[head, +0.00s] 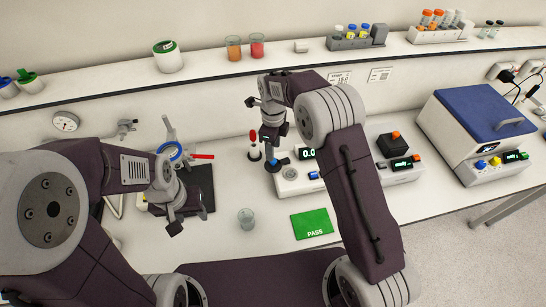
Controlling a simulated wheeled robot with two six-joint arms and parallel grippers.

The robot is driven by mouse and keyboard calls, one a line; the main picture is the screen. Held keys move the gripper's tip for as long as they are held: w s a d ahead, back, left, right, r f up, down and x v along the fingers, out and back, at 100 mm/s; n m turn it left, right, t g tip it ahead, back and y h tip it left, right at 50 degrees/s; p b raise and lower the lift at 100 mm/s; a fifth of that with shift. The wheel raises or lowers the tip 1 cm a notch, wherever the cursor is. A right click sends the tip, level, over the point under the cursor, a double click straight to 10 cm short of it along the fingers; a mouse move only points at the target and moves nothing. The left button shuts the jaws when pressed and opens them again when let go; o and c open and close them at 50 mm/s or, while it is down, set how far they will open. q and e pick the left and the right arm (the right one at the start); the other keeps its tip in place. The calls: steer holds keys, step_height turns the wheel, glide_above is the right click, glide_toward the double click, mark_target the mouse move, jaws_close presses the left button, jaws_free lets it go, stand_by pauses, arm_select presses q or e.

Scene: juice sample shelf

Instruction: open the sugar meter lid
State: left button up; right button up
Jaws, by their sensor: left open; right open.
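A white instrument (297,186) with a green 0.0 display (308,154), a round metal well and a blue button stands at the middle of the bench. It looks like the sugar meter, but no label is readable. A small dark and blue part at its left end, perhaps the lid, is partly hidden by my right gripper (273,160). That gripper points down at this end, open; contact cannot be told. My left gripper (188,222) is open and empty above the bench, in front of a dark pad (203,184).
A glass beaker (246,217) and a green PASS card (312,224) lie in front of the instrument. To its right stand a device with an orange knob (394,136) and a blue-lidded box (480,110). The shelf behind holds orange and red cups (244,50).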

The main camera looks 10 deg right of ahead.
step_height(320, 180, up, 4)
steer(key=shift+r, duration=0.1)
steer(key=shift+d, duration=0.1)
stand_by(0.3)
